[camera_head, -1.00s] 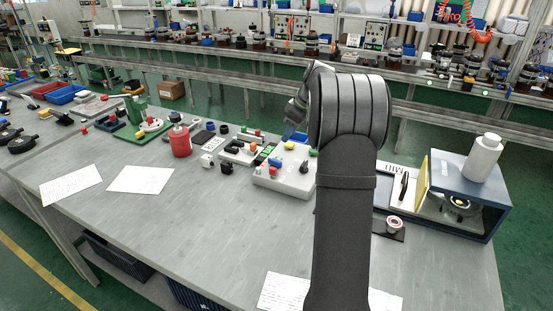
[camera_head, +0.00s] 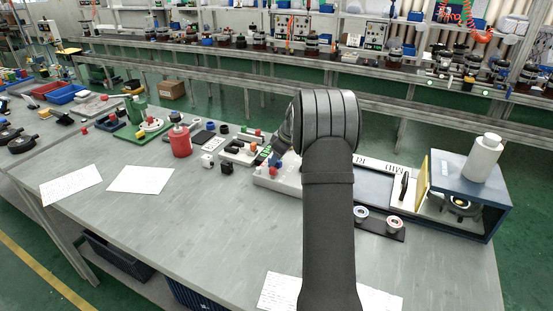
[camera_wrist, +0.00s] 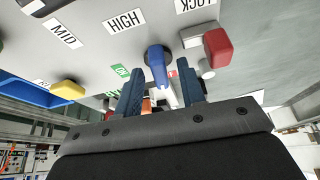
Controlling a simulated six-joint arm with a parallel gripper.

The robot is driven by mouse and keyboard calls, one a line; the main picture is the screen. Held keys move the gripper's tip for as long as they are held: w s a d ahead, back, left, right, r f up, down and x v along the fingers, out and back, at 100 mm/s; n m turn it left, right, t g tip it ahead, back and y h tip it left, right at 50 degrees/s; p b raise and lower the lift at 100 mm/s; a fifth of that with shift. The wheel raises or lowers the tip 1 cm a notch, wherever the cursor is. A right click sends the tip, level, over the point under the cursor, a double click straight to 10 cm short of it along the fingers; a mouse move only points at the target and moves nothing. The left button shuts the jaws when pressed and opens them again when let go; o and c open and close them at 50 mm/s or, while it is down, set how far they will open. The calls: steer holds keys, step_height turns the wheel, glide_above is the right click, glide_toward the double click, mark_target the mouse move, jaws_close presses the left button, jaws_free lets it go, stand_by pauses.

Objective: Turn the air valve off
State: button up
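A blue handle (camera_wrist: 157,62) stands on a light grey panel (camera_wrist: 85,50) in the wrist view, with a green label beside it on the left and a small red label on the right. It looks like the air valve's lever. My gripper (camera_wrist: 161,84) is open, with one dark blue finger on each side of the handle's near end. I cannot tell whether either finger touches it. In the head view my gripper (camera_head: 275,156) is low over the white panel box (camera_head: 277,183), and my arm hides part of that box.
A red knob (camera_wrist: 217,48) stands close to the right finger, and a yellow knob (camera_wrist: 68,89) is farther left. A red bottle (camera_head: 181,141) stands left of the panel box. A dark blue housing (camera_head: 483,207) is at the right. The table's front left is clear except for papers (camera_head: 140,179).

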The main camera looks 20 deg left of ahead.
jaws_close()
steer(key=shift+n, duration=0.4)
jaws_free()
steer(key=shift+r, duration=0.15)
steer(key=v, duration=1.7)
steer(key=shift+w, duration=0.2)
steer(key=shift+r, duration=0.1)
